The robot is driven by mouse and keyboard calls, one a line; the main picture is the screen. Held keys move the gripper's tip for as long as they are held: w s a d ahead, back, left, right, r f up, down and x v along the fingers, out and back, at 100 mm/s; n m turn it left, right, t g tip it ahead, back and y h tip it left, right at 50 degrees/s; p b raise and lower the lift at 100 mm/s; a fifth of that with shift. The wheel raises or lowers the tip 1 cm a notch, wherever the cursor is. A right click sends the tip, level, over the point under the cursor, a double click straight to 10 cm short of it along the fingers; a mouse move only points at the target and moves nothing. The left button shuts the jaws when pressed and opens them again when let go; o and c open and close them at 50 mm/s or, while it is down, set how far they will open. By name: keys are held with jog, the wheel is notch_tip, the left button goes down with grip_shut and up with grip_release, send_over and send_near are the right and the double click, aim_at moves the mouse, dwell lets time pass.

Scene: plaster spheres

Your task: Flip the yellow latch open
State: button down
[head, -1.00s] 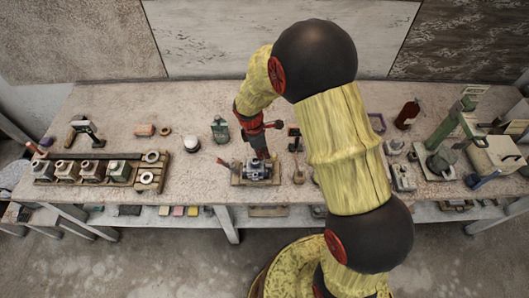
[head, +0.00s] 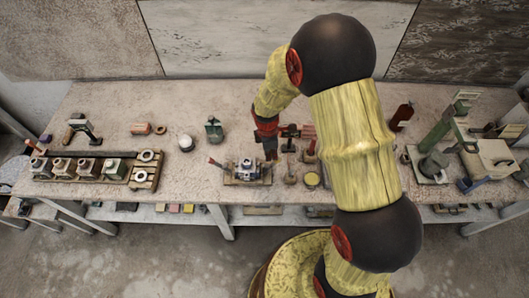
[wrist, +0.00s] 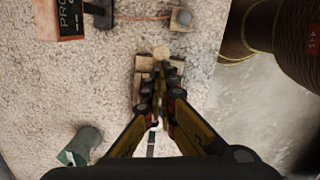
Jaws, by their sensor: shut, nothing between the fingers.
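I cannot clearly make out a yellow latch in either view. A small grey metal device (head: 247,168) sits on a wooden base (head: 233,181) near the bench's front edge, with a red-tipped lever (head: 215,162) at its left. My gripper (head: 270,154) is to the right of the device's top in the head view; contact cannot be told. In the wrist view my gripper (wrist: 160,84) has its fingertips together with nothing between them. They cover much of a narrow wooden piece (wrist: 145,66). A small pale yellowish knob (wrist: 161,52) shows just beyond the tips.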

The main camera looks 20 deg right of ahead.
jog(key=shift+s+d+f, duration=0.15)
jog(key=shift+s+d, duration=0.05)
jog(key=shift+d, duration=0.35)
jog(key=shift+s+d+f, duration=0.15)
jog(key=shift+d+f, duration=0.05)
jog(key=shift+d, duration=0.4)
jog(key=shift+s+d+f, duration=0.15)
jog(key=shift+s+d, duration=0.05)
jog(key=shift+d, duration=0.35)
jog(key=a+r+p, duration=0.3)
notch_tip(320, 180, up, 8)
send_over(280, 158)
jog(key=s+d, duration=0.1)
jog(key=s, duration=0.1)
jog(key=shift+w+r+b, duration=0.2)
jog(key=shift+b, duration=0.15)
